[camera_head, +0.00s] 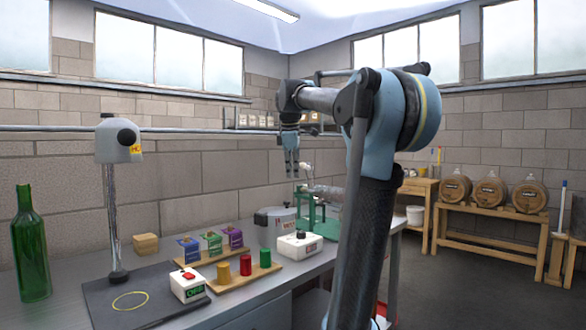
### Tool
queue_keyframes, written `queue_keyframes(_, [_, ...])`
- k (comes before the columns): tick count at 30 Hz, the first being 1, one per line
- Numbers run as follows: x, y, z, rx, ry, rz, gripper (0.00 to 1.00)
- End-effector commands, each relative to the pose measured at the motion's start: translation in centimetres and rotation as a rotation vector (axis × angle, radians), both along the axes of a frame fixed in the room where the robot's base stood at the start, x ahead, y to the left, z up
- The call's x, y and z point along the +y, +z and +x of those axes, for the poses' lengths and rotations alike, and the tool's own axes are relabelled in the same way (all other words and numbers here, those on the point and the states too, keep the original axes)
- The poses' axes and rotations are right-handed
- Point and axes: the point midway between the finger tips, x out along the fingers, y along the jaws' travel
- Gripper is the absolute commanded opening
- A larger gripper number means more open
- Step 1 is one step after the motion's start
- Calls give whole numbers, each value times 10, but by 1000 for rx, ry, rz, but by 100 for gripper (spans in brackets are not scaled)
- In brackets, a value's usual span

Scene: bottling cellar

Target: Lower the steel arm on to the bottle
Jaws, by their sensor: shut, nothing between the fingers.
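My gripper (291,170) hangs pointing down near the middle of the picture, fingers together and empty. Below and just right of it, on the far part of the bench, stands a green-framed device (309,218) with a greyish steel piece (308,172) rising at its top. I take this piece to be the steel arm; its exact shape and tilt are too small to tell. A gap shows between my gripper and the device. A tall green bottle (31,250) stands upright at the bench's left end.
A grey-headed post (119,150) rises from a dark mat (140,308). Button boxes (188,285), (300,244), coloured cartons (213,243), coloured cylinders (245,265) and a grey lidded pot (272,220) crowd the bench (250,306).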

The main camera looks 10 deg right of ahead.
Motion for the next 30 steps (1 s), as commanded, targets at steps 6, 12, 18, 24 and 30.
queue_keyframes(6, [15,55,61,12,247,-83,0])
queue_keyframes(12, [25,81,92,20,393,-134,0])
queue_keyframes(18, [27,88,102,23,440,-151,0])
queue_keyframes(24, [27,88,101,23,441,-152,0])
queue_keyframes(30, [27,84,102,23,440,-151,0])
